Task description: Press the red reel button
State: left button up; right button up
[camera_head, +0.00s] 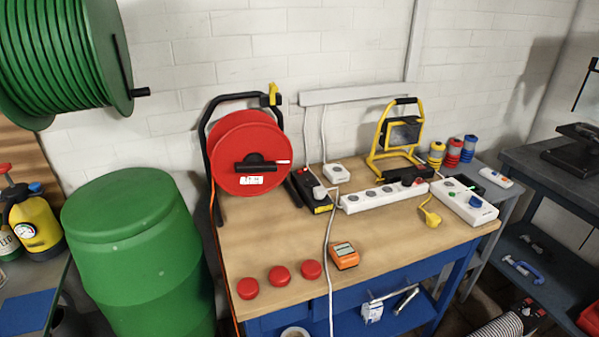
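A red cable reel (229,152) stands upright on a black frame at the back left of the wooden workbench (240,235). Its face has a dark hub and crank with a white label below. Three round red buttons or caps lie in a row along the front left edge of the bench: a left one (248,288), a middle one (279,276) and a right one (311,270). I cannot tell from this view which of these red things is the reel button. Neither of my grippers is in view.
A green barrel (135,250) stands left of the bench, below a green hose reel (62,55). White power strips (385,195), an orange device (344,255) and a yellow work lamp (398,140) are on the bench. A white cable (329,240) hangs over the front edge.

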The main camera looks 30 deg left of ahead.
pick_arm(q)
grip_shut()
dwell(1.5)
